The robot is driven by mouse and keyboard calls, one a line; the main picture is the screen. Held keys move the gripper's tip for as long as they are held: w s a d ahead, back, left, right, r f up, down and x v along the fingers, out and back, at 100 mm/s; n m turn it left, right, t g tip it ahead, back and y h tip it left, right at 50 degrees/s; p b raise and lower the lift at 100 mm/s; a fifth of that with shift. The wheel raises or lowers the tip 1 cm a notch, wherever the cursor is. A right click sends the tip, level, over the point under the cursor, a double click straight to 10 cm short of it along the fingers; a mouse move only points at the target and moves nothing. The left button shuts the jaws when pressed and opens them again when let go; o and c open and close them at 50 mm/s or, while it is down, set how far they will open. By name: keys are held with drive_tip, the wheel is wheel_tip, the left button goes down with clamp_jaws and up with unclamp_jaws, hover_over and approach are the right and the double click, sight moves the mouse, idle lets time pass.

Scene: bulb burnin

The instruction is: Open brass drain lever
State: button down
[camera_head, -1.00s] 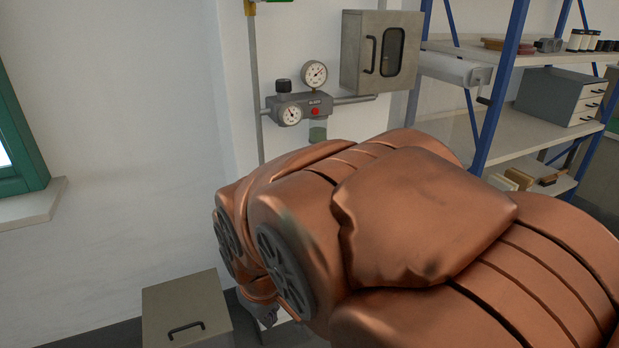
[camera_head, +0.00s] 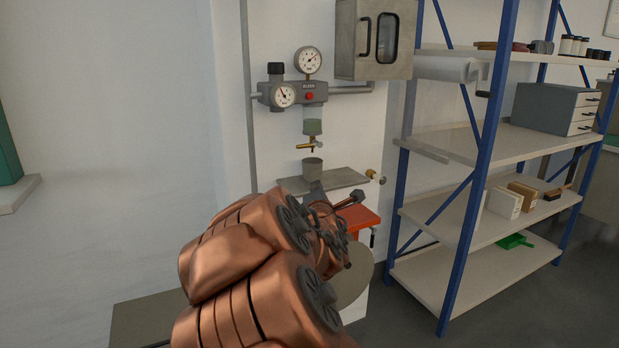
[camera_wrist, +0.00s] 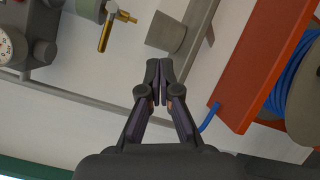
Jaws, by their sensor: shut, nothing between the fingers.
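The brass drain lever (camera_head: 306,148) sits under the greenish filter bowl (camera_head: 313,127) of the wall-mounted regulator, above a small grey cup (camera_head: 312,166) on a shelf. In the wrist view the brass lever (camera_wrist: 105,33) is at the upper left, beyond and left of the fingertips. It hangs off the bowl (camera_wrist: 90,8) beside a brass outlet. My gripper (camera_wrist: 160,66) is shut and empty, its fingertips together and apart from the lever. The grey cup (camera_wrist: 166,33) is just above the fingertips in that picture. In the head view, my arm partly hides the gripper, below the shelf's front.
The regulator carries two gauges (camera_head: 308,61) and a red button (camera_head: 309,96). A grey cabinet (camera_head: 374,38) hangs at upper right. The small grey shelf (camera_head: 345,180) holds the cup. An orange reel frame (camera_wrist: 262,70) with blue hose (camera_wrist: 293,77) is close right. A blue-post rack (camera_head: 480,150) stands right.

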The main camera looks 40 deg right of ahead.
drive_tip(key=f+n+t+y+b, duration=0.1)
drive_tip(key=n+t+b, duration=0.2)
drive_tip(key=n, duration=0.3)
drive_tip(key=s+d+f+n+t+y+b, duration=0.1)
drive_tip(key=n+t+y+b, duration=0.1)
drive_tip(key=n, duration=0.4)
drive_tip(key=f+n+t+y+b, duration=0.1)
drive_tip(key=f+n+t+b, duration=0.1)
drive_tip(key=n+t+b, duration=0.2)
drive_tip(key=shift+s+d+f+n+t+y, duration=0.15)
drive_tip(key=shift+n+t+y, duration=0.35)
drive_tip(key=shift+n, duration=0.5)
drive_tip(key=b+x, duration=0.1)
drive_tip(key=x, duration=0.8)
drive_tip(key=shift+w+d+r+b, duration=0.2)
drive_tip(key=shift+w+r+b, duration=0.1)
drive_tip(key=shift+b, duration=0.1)
drive_tip(key=shift+w+d+r+b, duration=0.1)
drive_tip(key=shift+w+r+b, duration=0.1)
drive_tip(key=shift+r, duration=0.8)
drive_tip(key=shift+w+d+r+b, duration=0.1)
drive_tip(key=shift+w+r+b, duration=0.1)
drive_tip(key=shift+r, duration=0.85)
